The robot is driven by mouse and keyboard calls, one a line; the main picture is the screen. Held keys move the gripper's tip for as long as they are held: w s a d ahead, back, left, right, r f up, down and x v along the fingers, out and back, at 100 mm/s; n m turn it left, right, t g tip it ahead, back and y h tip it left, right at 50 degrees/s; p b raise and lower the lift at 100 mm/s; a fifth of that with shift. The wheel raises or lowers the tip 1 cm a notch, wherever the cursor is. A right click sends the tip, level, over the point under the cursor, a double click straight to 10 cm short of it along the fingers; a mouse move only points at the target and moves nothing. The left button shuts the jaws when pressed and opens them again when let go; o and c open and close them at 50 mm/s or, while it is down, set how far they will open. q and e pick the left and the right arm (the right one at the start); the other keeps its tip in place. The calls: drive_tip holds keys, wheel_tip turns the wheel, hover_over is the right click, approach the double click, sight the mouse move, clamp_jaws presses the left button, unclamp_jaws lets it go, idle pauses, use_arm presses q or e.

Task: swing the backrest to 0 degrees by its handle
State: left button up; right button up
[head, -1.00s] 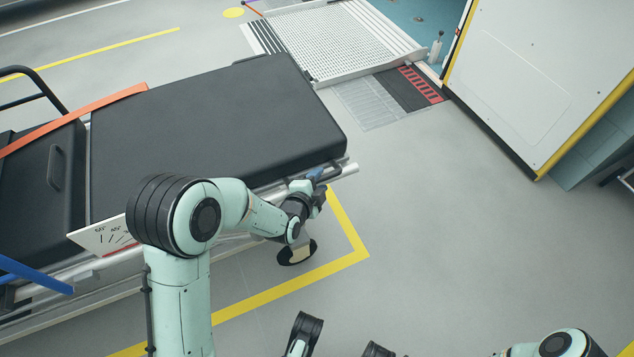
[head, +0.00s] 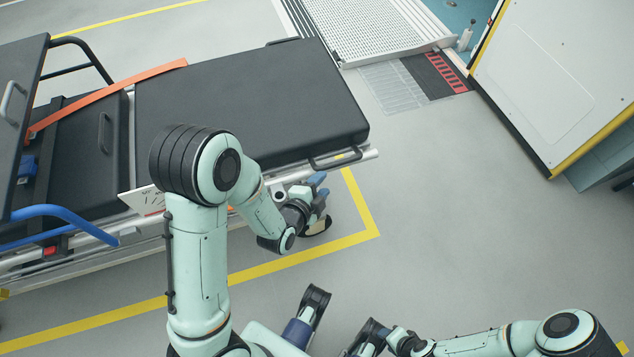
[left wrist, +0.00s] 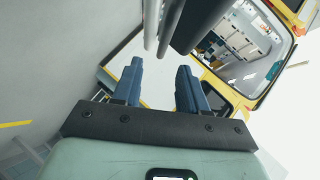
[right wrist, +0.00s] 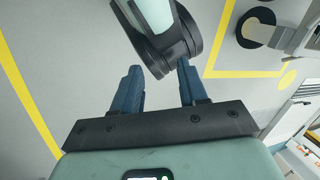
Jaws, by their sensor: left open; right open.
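The backrest (head: 260,90) is the large black padded panel in the head view. It looks about flat, in line with the stretcher frame. Its dark handle (head: 340,160) is a bar along the right end. My left gripper (head: 320,189) is open and empty, just below the handle and apart from it. In the left wrist view the open fingers (left wrist: 160,72) have nothing between them. A white angle plate (head: 143,200) shows at the panel's left end, partly hidden by my left arm; its marks cannot be read. My right gripper (right wrist: 158,73) is open and empty.
Another black section (head: 95,150) with an orange strap (head: 100,95) lies to the left. A blue rail (head: 65,218) runs along the near side. A dark upright panel (head: 18,110) stands at the left edge. The ramp (head: 375,25) is behind. The floor (head: 460,210) to the right is clear.

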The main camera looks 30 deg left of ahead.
use_arm(q)
drive_tip(key=shift+s+p, duration=0.3)
drive_tip(key=shift+p, duration=0.1)
use_arm(e)
drive_tip(key=shift+s+a+r+g, duration=0.15)
drive_tip(key=shift+s+a+r, duration=0.1)
drive_tip(key=shift+s+r, duration=0.2)
drive_tip(key=shift+s+a+r+g, duration=0.2)
drive_tip(key=shift+s+r, duration=0.1)
drive_tip(key=shift+s, duration=0.25)
